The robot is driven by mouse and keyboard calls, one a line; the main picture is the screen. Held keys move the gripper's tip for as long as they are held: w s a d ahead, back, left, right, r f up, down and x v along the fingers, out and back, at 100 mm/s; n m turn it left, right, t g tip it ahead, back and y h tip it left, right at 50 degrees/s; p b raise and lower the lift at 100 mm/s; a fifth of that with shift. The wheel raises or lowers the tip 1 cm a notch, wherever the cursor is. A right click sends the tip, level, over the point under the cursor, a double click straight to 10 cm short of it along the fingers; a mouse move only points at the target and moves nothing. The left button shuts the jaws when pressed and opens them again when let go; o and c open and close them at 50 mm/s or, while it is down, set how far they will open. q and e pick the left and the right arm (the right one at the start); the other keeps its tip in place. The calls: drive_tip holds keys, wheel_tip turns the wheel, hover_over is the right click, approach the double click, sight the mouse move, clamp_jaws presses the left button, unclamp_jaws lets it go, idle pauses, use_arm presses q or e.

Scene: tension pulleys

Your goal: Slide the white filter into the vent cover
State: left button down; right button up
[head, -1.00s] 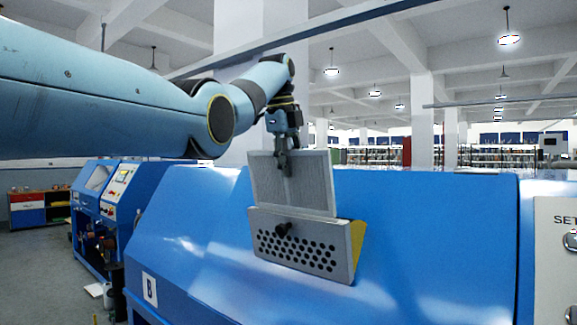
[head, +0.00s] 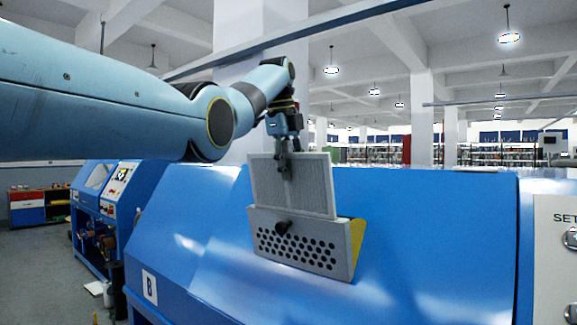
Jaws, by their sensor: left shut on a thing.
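The white filter (head: 311,187) is a flat pleated panel with a pale frame, in the middle of the head view. My left gripper (head: 286,172) is shut on its upper edge from above. The filter stands nearly upright, with its lower edge at the top of the vent cover (head: 300,262). My right gripper is not in view.
The large blue machine (head: 430,250) fills the front. A grey panel (head: 556,265) with knobs is at its right end. Another blue machine (head: 105,200) and a red-and-blue cabinet (head: 28,208) stand at the left. The space above the machine around the filter is clear.

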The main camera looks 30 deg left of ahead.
sight(296, 213)
use_arm(q)
drive_tip(key=shift+x, duration=1.2)
drive_tip(key=shift+f, duration=0.15)
drive_tip(key=shift+x, duration=1.6)
drive_tip(key=shift+w+f, duration=0.1)
drive_tip(key=shift+f, duration=0.05)
drive_tip(key=shift+x, duration=1.05)
drive_tip(key=shift+f, duration=0.2)
drive_tip(key=shift+d+f, duration=0.1)
drive_tip(key=shift+f, duration=0.1)
drive_tip(key=shift+w+r, duration=0.1)
drive_tip(key=shift+r, duration=0.35)
idle(0.5)
drive_tip(key=shift+r, duration=0.25)
